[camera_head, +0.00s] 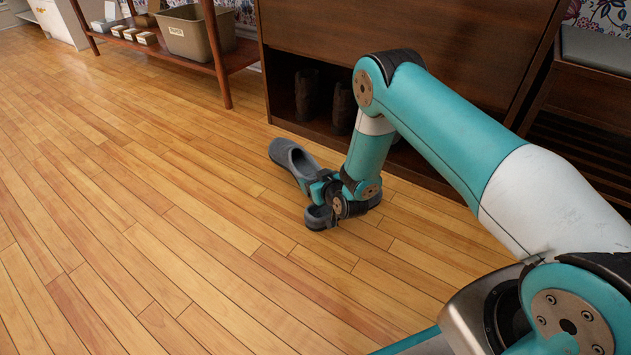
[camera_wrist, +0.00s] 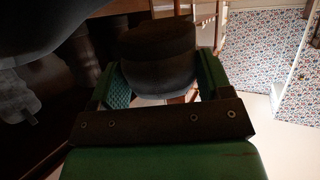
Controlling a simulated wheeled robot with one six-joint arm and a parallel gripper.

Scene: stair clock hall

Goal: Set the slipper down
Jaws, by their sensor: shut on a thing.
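A grey slipper (camera_head: 284,152) with its opening showing lies on the wood floor, in front of the dark cabinet, in the head view. A second dark grey slipper (camera_head: 320,218) is at my gripper (camera_head: 329,190), low by the floor and partly hidden by the gripper and wrist. My gripper is shut on this slipper. In the wrist view the held slipper (camera_wrist: 158,60) is a dark rounded shape between the two green fingers of the gripper (camera_wrist: 160,85). I cannot tell whether its sole touches the floor.
The dark wood cabinet (camera_head: 400,75) stands just behind, with dark boots (camera_head: 306,95) in its low opening. A shelf with a bin (camera_head: 190,35) is at the back left. A bench (camera_head: 592,50) is at the right. The floor at left and front is clear.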

